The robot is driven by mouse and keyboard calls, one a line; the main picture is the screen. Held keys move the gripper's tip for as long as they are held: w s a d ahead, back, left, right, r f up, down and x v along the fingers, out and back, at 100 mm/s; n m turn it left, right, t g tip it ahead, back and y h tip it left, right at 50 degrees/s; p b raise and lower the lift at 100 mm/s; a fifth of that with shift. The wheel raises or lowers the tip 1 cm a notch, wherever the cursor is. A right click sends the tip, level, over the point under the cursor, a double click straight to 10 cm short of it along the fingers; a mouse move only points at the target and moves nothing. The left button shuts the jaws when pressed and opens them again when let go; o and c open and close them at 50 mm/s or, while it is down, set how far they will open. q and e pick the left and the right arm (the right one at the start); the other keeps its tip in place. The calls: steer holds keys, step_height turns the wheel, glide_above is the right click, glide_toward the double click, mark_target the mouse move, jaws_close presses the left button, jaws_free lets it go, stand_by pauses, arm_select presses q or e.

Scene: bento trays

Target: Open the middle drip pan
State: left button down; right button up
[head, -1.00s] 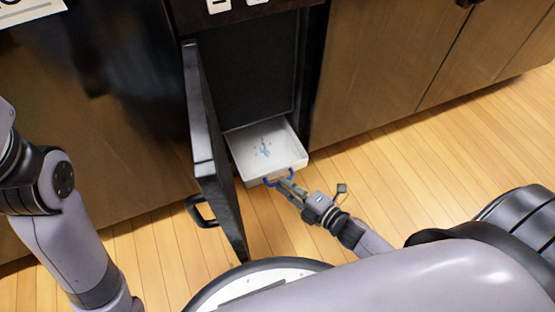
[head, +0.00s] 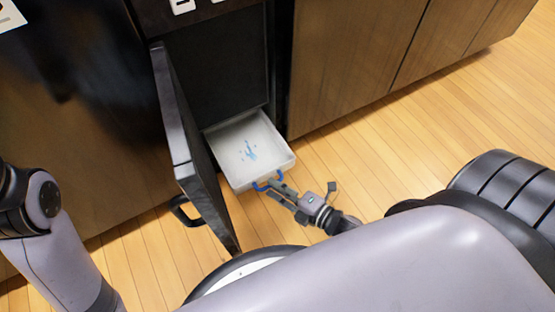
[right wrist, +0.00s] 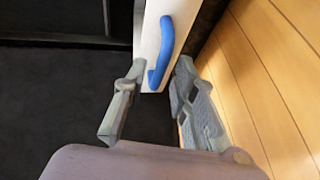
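The white drip pan (head: 222,143) is pulled out low from the dark cabinet opening, with blue marks on its floor. Its blue handle (head: 268,181) is on the front wall. In the right wrist view, the handle (right wrist: 164,50) stands partly between my right gripper's fingertips (right wrist: 160,72). The fingers are spread with a gap to the right of the handle; contact on the left is unclear. In the head view, my right gripper (head: 276,192) is at the handle, open. My left arm shows at the left edge; its gripper is out of the picture.
A dark cabinet door (head: 192,150) with a black handle (head: 184,212) stands open just left of the pan. Wooden cabinet fronts (head: 350,60) rise on the right. The wooden floor (head: 390,140) right of the pan is clear.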

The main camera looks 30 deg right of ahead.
stand_by(0.3)
steer(key=v, duration=1.2)
steer(key=shift+r, duration=0.1)
